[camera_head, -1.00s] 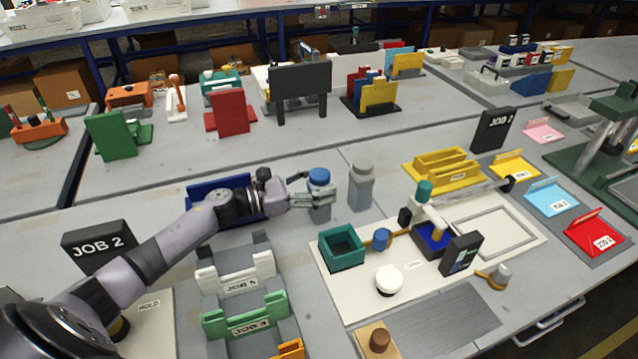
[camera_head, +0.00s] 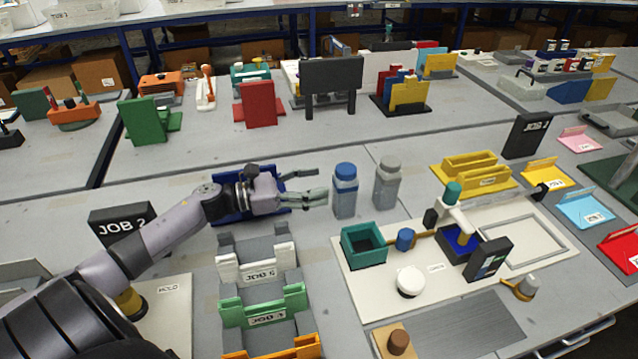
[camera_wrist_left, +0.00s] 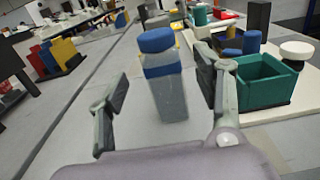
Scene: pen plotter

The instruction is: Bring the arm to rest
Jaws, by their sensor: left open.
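My left gripper (camera_head: 306,186) is open and empty, over the blue tray (camera_head: 235,208) on the near table. Its fingers point right, toward a grey bottle with a blue cap and blue band (camera_head: 344,192). The bottle stands upright, a small gap from the fingertips. In the left wrist view the same bottle (camera_wrist_left: 167,95) stands beyond the open fingers (camera_wrist_left: 160,95), which are to either side of it in the picture. My right gripper is in neither view.
An all-grey bottle (camera_head: 387,183) stands just right of the blue-capped one. A teal box (camera_head: 363,246) sits on a white board in front. Racks with a white holder (camera_head: 256,264) and a green holder (camera_head: 263,306) lie below my arm. A black JOB 2 sign (camera_head: 122,226) stands at left.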

